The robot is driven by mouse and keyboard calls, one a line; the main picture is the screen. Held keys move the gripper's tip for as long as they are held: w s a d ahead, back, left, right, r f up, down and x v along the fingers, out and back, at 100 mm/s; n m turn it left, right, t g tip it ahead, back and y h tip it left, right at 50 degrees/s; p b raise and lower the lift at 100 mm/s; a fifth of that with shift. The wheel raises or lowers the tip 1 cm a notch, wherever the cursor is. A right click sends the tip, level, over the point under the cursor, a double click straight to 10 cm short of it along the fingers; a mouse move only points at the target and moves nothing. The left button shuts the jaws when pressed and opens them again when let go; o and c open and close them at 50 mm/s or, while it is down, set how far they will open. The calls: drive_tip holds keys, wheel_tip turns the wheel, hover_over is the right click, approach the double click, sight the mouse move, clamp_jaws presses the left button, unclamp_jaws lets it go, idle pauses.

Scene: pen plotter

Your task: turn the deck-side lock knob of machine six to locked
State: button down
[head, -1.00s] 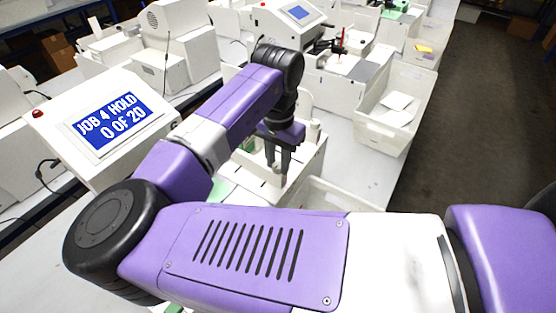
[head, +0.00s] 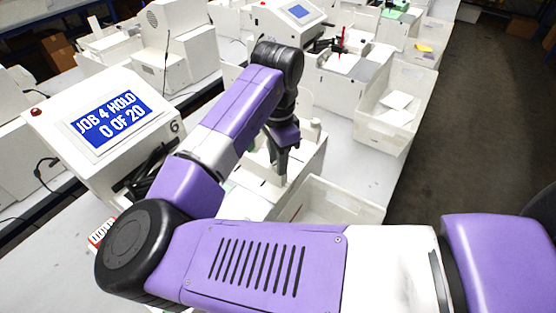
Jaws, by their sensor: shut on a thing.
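Machine six (head: 92,165) stands at the left, with a 6 on its side and a screen (head: 117,115) reading "JOB 4 HOLD 0 OF 20". Its white deck (head: 255,197) extends to the right, behind my arm. My gripper (head: 283,172) points down at the right part of this deck and is shut, its fingers seen nearly edge-on. The fingertips are down at a small upright piece on the deck, which looks like the lock knob. The fingers hide most of it, so its marking and position cannot be read.
A pale open bin (head: 345,205) stands right of the deck, close to my gripper. Another bin (head: 412,78) with papers stands farther back. Another plotter (head: 328,85) with a red pen is behind. The aisle floor (head: 470,140) at the right is clear.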

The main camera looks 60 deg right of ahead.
drive_tip(key=m+b, duration=0.2)
drive_tip(key=m, duration=0.4)
drive_tip(key=m+b, duration=0.2)
drive_tip(key=m, duration=0.3)
drive_tip(key=shift+m, duration=0.4)
idle(0.3)
drive_tip(key=c, duration=1.1)
unclamp_jaws()
drive_tip(key=shift+c, duration=0.2)
drive_tip(key=shift+r, duration=3.95)
